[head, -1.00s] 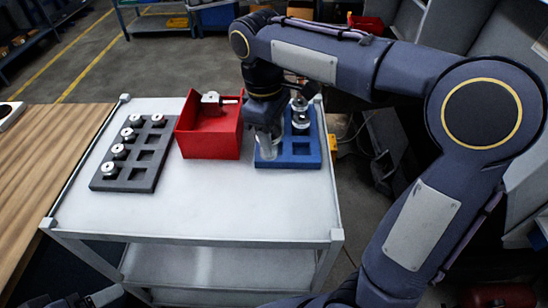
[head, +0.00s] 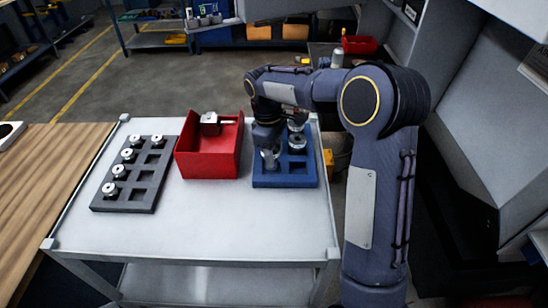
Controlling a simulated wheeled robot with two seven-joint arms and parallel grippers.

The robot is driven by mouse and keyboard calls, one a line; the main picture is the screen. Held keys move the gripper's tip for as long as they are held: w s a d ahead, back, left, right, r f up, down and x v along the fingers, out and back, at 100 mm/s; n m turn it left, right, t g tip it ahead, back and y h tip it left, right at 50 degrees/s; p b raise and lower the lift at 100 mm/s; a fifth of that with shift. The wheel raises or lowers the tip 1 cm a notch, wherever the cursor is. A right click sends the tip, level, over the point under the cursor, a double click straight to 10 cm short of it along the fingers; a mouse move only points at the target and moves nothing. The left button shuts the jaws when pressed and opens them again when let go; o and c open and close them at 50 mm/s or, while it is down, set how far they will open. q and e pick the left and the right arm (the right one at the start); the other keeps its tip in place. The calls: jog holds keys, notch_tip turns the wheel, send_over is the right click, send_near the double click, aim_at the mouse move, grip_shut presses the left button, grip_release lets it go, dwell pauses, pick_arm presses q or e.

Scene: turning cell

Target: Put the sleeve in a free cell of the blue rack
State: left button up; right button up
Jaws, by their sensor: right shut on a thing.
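The blue rack (head: 284,184) lies on the right part of the white cart top. My right gripper (head: 269,152) points down over the rack's left side. It is shut on a shiny metal sleeve (head: 270,162), whose lower end is at the rack's left column; I cannot tell whether it is inside a cell or just above it. Another metal sleeve (head: 298,142) stands in the rack's right column, with a further metal piece behind it, partly hidden by my arm. The front right cell looks empty. My left gripper is not in view.
A red open bin (head: 208,165) with a metal part (head: 210,118) at its back stands just left of the rack. A dark grey rack (head: 125,205) holds several metal parts in its left column. The cart top (head: 215,220) in front is clear.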

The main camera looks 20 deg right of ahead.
jog(key=shift+w+d+f, duration=0.1)
jog(key=shift+w+f, duration=0.05)
jog(key=shift+f, duration=0.75)
jog(key=shift+w+f, duration=0.1)
jog(key=shift+f, duration=0.8)
jog(key=shift+f, duration=0.2)
jog(key=o, duration=1.3)
